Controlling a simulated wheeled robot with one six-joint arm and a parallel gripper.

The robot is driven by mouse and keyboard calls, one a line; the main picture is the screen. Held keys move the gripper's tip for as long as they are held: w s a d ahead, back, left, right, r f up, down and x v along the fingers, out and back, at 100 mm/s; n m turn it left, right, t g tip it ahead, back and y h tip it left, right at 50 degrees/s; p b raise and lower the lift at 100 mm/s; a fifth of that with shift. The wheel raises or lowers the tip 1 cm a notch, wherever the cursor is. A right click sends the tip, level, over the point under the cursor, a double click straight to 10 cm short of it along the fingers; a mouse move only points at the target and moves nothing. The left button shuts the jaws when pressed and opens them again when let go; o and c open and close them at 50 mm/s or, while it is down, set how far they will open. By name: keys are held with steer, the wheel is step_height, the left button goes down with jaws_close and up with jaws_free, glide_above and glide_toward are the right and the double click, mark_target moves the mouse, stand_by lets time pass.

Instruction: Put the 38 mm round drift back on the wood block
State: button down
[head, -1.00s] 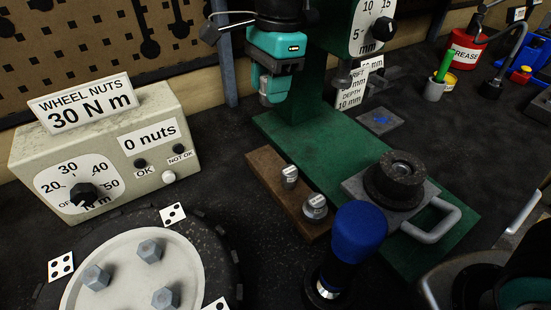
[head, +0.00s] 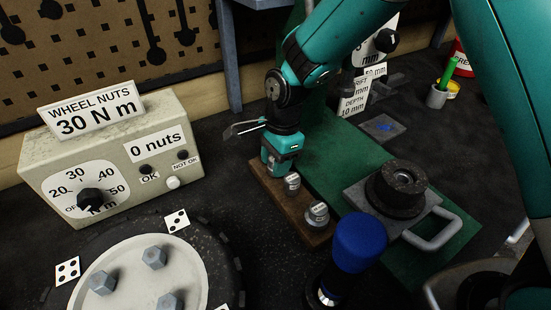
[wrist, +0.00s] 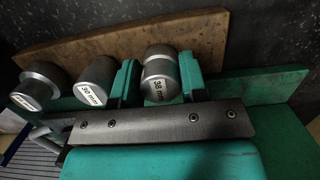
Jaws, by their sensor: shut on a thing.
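The 38 mm round drift (wrist: 161,80) is a grey metal cylinder with its label facing the wrist camera. My gripper (wrist: 160,82) is shut on it, one green finger on each side. In the head view my gripper (head: 279,165) is low at the far left end of the brown wood block (head: 283,212), and the held drift is hidden there. The block also shows behind the drifts in the wrist view (wrist: 115,38). I cannot tell whether the held drift touches the block. The 30 mm drift (wrist: 97,83) stands beside my left finger, and a wider drift (wrist: 42,86) stands further left.
The two other drifts (head: 292,184) (head: 317,212) stand along the block. The green press base (head: 345,165) runs along its right side, with a dark ring-shaped part (head: 397,188) on a grey plate. A blue-topped tool (head: 359,240) stands near the block's front end.

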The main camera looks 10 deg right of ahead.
steer(key=shift+f, duration=0.15)
steer(key=c, duration=0.7)
jaws_free()
steer(key=shift+o, duration=0.2)
step_height(320, 180, up, 12)
steer(key=d+b, duration=0.1)
steer(key=shift+w+d, duration=0.35)
